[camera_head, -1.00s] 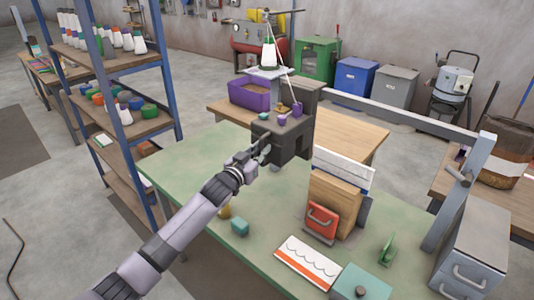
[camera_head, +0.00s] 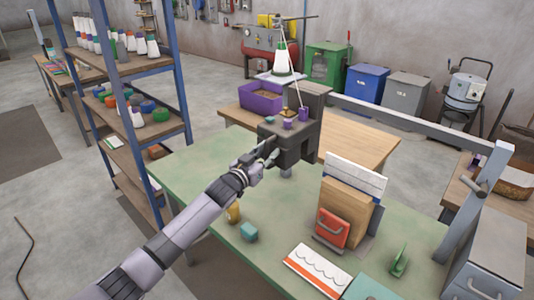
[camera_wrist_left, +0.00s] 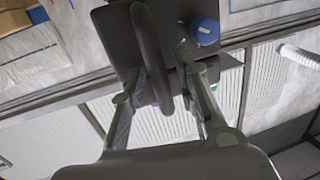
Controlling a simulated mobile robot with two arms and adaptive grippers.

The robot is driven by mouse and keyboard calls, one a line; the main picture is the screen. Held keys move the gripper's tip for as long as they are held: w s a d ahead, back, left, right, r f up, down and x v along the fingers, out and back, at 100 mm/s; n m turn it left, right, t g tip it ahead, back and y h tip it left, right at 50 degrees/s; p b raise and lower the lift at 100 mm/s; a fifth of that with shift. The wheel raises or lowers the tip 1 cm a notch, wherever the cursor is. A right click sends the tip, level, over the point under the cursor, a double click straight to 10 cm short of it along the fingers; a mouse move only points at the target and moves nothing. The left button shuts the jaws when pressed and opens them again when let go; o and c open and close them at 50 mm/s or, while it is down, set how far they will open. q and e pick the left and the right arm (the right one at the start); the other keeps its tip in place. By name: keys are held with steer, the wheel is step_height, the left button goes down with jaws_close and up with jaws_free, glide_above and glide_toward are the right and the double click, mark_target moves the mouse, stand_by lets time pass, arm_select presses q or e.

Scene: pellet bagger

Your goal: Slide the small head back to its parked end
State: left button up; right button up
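The dark grey head (camera_head: 282,138) stands over the far part of the green table (camera_head: 195,170), with small purple and teal knobs on top. My left gripper (camera_head: 266,156) is at its near left side. In the left wrist view my left gripper's fingers (camera_wrist_left: 161,66) are apart, on either side of a dark curved handle (camera_wrist_left: 148,45) on the dark body (camera_wrist_left: 112,28). A gap shows at the right finger; contact at the left finger cannot be told. A blue round knob (camera_wrist_left: 205,30) is beside the right fingertip. My right gripper is not in view.
A wooden block with a red handled piece (camera_head: 333,229) stands on the table right of my arm. A teal block (camera_head: 249,232) and a yellow piece (camera_head: 234,212) lie near my forearm. A blue-posted shelf (camera_head: 172,70) is at left. A grey beam (camera_head: 410,118) runs along the right.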

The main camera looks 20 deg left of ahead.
arm_select(q)
steer(key=shift+o, duration=0.2)
steer(key=shift+s+f, duration=0.15)
steer(key=shift+s, duration=0.1)
steer(key=s+a, duration=0.1)
steer(key=s, duration=1)
steer(key=shift+s+a, duration=0.2)
steer(key=shift+a, duration=0.2)
